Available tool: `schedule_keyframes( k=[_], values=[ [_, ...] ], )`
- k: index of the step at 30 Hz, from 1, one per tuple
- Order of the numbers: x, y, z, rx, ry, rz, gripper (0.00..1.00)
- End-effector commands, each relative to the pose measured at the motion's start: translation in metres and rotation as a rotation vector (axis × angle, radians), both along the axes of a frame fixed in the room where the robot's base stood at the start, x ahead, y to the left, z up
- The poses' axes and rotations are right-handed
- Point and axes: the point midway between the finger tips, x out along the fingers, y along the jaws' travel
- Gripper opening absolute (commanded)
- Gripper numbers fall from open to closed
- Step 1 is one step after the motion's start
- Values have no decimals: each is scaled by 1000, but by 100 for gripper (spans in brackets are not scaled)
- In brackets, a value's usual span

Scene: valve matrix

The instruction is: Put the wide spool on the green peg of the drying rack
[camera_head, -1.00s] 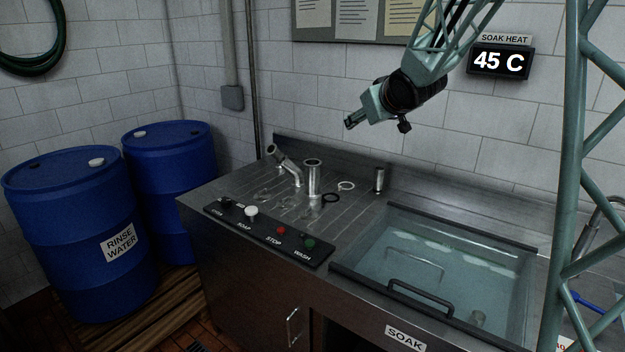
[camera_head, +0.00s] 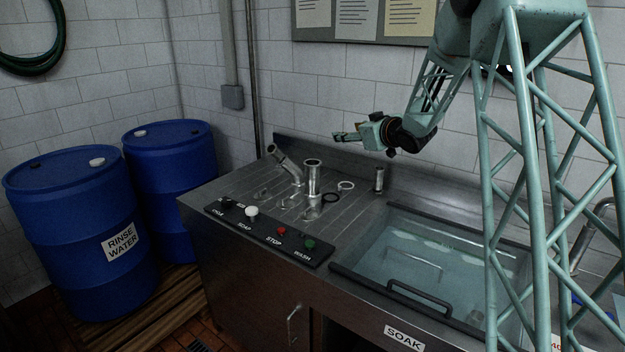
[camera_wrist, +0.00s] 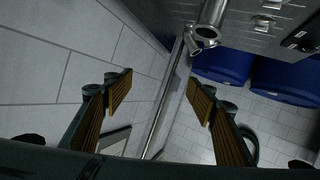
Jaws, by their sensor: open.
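My gripper (camera_head: 341,136) is open and empty, above the back of the steel counter in the head view. Its two fingers are spread apart in the wrist view (camera_wrist: 158,93). Several metal pieces stand on the ribbed drainboard: a leaning tube (camera_head: 285,164), a taller upright tube with a flared rim (camera_head: 313,178), and a slim short cylinder (camera_head: 379,179) near the back wall. I cannot tell which, if any, is the wide spool. A metal tube (camera_wrist: 208,22) with an open end also shows in the wrist view. I can make out no drying rack or green peg.
A water-filled soak basin (camera_head: 430,255) with a black handle lies right of the drainboard. A button panel (camera_head: 268,233) runs along the counter's front. Blue drums (camera_head: 75,235) stand at left.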

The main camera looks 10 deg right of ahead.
Motion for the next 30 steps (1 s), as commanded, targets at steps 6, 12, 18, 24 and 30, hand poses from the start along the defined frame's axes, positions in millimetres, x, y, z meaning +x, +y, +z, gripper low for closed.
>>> schedule_keyframes(
  k=[6,12,18,24,30],
  values=[
    [18,3,-29,36,-28,67,52],
    [28,5,-55,72,-54,130,52],
    [34,9,-83,113,-77,196,52],
    [35,11,-112,160,-97,261,52],
    [31,14,-142,211,-115,327,52]
  ],
)
